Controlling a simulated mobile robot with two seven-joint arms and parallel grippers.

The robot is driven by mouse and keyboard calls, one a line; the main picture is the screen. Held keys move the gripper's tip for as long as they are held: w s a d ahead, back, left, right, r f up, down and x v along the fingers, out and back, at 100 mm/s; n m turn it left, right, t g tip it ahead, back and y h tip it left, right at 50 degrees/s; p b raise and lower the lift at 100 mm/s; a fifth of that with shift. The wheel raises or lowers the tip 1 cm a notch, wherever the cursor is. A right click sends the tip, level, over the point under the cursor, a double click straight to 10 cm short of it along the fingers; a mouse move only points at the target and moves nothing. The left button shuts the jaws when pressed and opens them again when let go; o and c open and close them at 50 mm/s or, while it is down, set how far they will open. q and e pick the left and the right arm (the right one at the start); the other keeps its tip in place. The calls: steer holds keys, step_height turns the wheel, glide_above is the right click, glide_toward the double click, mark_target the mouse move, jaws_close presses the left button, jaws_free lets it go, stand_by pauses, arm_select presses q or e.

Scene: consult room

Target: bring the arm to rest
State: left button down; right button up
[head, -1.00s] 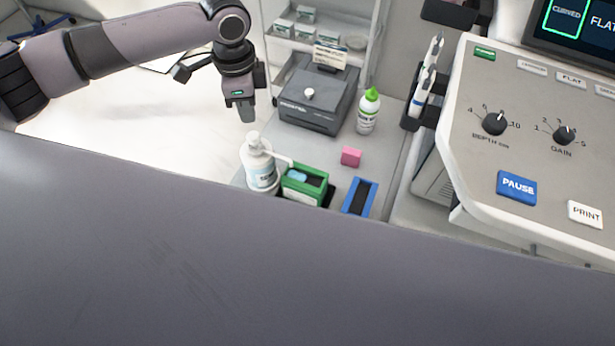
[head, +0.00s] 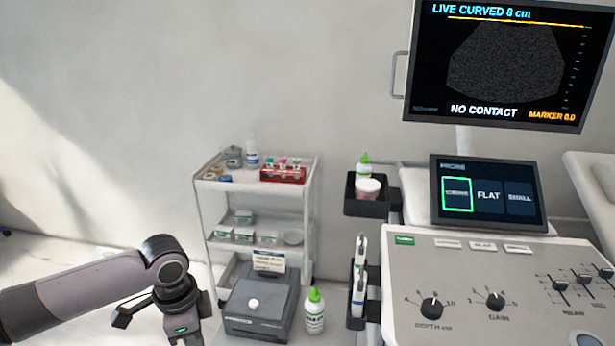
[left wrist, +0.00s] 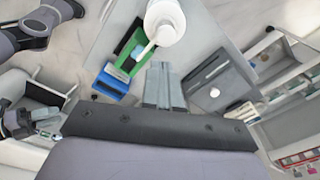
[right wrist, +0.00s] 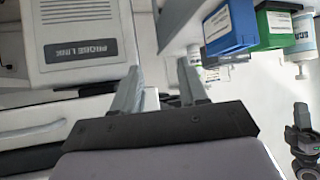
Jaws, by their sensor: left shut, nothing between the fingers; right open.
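My left arm comes in at the lower left of the head view, over the floor beside the shelf trolley. Its gripper's tips are cut off by the bottom edge there. In the left wrist view the left gripper (left wrist: 164,85) is shut and empty, above the counter close to a white pump bottle (left wrist: 167,22), a green box (left wrist: 128,48) and a grey device (left wrist: 222,85). My right gripper (right wrist: 160,85) is open and empty in the right wrist view, beside a white casing (right wrist: 80,40) and below a blue box (right wrist: 228,28). My right arm is not in the head view.
A white shelf trolley (head: 250,190) stands at the back, holding a red rack (head: 283,174). A grey device (head: 258,305) and a green-capped bottle (head: 314,312) stand in front of it. The ultrasound console (head: 480,270) and monitor (head: 505,65) fill the right.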

arm_select(q)
steer(key=s+d+f+n+t+h, duration=0.25)
steer(key=d+f, duration=0.25)
steer(key=d, duration=0.3)
steer(key=s+d+f+n+t+h, duration=0.2)
steer(key=s+d+f+t+h, duration=0.15)
steer(key=d, duration=0.35)
steer(key=s+a+f+n+t+y, duration=0.2)
steer(key=s+a+f+n, duration=0.1)
steer(key=s+a, duration=0.2)
steer(key=s+a+f+n+t+y, duration=0.2)
steer(key=s+a+n, duration=0.1)
steer(key=s+a, duration=0.3)
steer(key=a, duration=0.2)
steer(key=shift+s+a+f+n, duration=0.2)
steer(key=shift+a+f+n, duration=0.1)
steer(key=shift+f+n, duration=0.1)
